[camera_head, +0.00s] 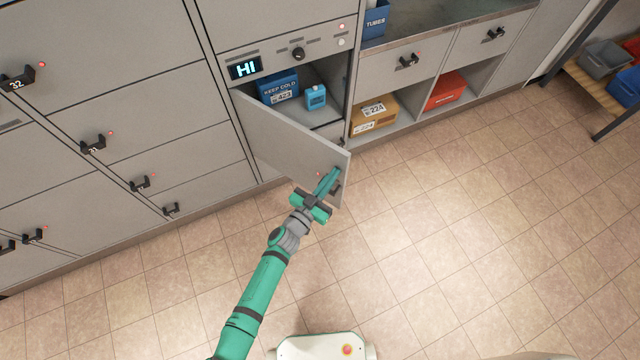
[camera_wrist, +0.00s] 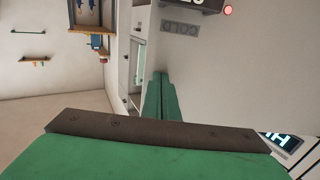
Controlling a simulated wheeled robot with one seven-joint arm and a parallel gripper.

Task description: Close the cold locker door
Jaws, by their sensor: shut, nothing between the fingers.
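The cold locker door (camera_head: 285,137) is a grey panel standing open, swung out from the left side of its compartment. Its outer face with the word COLD (camera_wrist: 180,28) fills much of the wrist view, with a dark handle (camera_wrist: 190,4) at the top edge. My gripper (camera_head: 333,174) is shut and empty, its green fingers close to the door's free edge near the handle. Whether the fingers touch the door I cannot tell. Inside the open cold locker (camera_head: 328,72) are a blue KEEP COLD box (camera_head: 279,88) and a small blue bottle (camera_head: 315,98).
Closed grey lockers with black handles (camera_head: 93,144) fill the left. A lit HI display (camera_head: 245,68) and a dark knob (camera_head: 298,53) sit above the cold locker. A cardboard box (camera_head: 374,115) and a red bin (camera_head: 446,91) stand in cubbies to its right. The tiled floor (camera_head: 470,230) is clear.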

